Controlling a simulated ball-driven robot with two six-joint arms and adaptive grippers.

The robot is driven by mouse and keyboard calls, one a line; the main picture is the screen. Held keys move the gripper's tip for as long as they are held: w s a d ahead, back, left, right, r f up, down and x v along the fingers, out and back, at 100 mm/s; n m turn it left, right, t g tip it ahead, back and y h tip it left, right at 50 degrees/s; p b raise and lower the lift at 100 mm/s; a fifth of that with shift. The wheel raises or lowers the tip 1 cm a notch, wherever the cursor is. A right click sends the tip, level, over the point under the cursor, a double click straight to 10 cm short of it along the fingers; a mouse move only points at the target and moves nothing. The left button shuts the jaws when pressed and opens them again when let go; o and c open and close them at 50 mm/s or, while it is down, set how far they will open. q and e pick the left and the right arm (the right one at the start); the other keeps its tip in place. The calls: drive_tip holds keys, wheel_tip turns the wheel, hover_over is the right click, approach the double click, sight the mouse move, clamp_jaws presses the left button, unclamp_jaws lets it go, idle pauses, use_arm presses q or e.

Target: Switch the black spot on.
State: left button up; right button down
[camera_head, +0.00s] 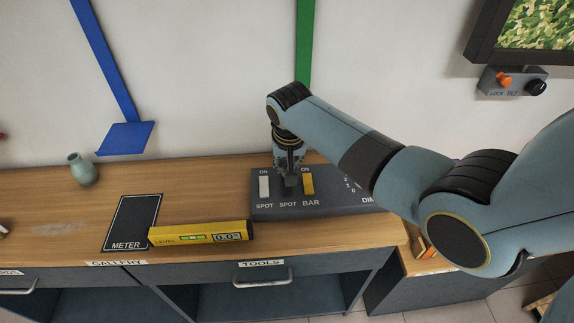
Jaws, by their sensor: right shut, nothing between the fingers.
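A dark grey switch panel (335,205) lies on the wooden bench top. It carries a white switch (264,187) labelled SPOT and a yellow switch (308,184) labelled BAR, each with ON above it. A second SPOT label stands between them, and the black switch above that label is hidden behind my right gripper. My right gripper (290,180) is shut and empty, pointing down at that middle place. I cannot tell whether it touches the switch or which way the switch is set. My left gripper is not in view.
A yellow level (201,232) lies left of the panel, overlapping the black METER mat (132,222). A green-grey vase (82,169) stands further left. An orange and a black knob sit on a wall box (512,82) below a framed screen. My right arm covers the panel's right end.

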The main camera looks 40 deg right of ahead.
wheel_tip(320, 180, up, 11)
drive_tip(key=shift+f+b, duration=0.15)
drive_tip(key=shift+b, duration=0.3)
